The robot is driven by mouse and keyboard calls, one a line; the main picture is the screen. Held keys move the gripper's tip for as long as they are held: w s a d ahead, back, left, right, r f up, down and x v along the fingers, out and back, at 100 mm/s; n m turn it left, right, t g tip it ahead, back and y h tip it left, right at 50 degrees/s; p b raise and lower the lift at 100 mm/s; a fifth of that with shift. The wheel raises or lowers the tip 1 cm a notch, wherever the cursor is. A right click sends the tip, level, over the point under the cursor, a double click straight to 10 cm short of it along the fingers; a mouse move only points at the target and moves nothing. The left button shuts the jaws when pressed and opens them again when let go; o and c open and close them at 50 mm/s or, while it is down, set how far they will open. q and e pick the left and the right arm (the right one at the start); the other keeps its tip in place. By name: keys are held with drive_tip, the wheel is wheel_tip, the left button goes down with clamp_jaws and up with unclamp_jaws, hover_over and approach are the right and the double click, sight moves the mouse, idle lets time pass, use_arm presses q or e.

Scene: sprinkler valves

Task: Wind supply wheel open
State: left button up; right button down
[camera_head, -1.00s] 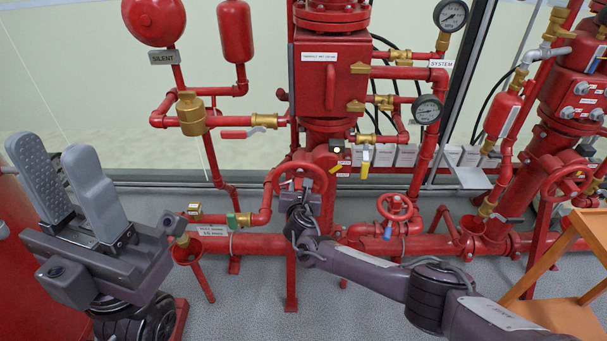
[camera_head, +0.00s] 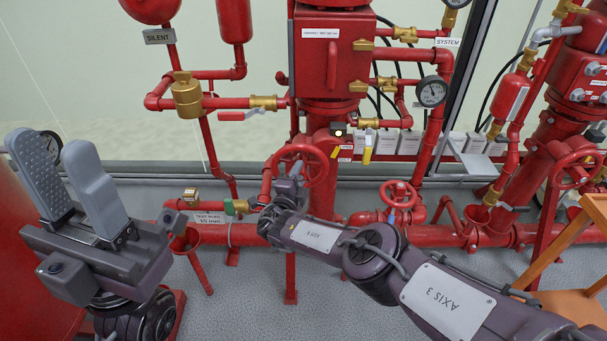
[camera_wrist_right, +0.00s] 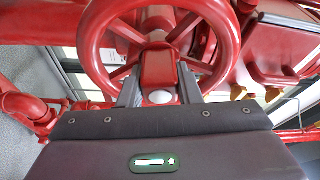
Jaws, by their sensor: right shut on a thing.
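The supply wheel (camera_head: 325,165) is a red spoked handwheel left of the middle in the head view, in front of the main red riser. It fills the top of the right wrist view (camera_wrist_right: 232,50). My right gripper (camera_head: 292,184) is at the wheel's lower part. In the right wrist view its two grey fingers (camera_wrist_right: 160,88) stand on either side of a red part of the wheel, shut on it. The fingertips are partly hidden. My left gripper (camera_head: 52,150) is open and empty at the left, away from the pipes.
A smaller red handwheel (camera_head: 398,194) stands right of the supply wheel, and another handwheel (camera_head: 572,163) is at the far right. A brass-fitted pipe with a green part (camera_head: 236,207) lies just left of my right wrist. An orange stand (camera_head: 565,297) is at lower right.

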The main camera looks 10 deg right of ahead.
drive_tip(key=shift+d, duration=0.2)
drive_tip(key=c, duration=1.1)
unclamp_jaws()
drive_tip(key=shift+s, duration=0.1)
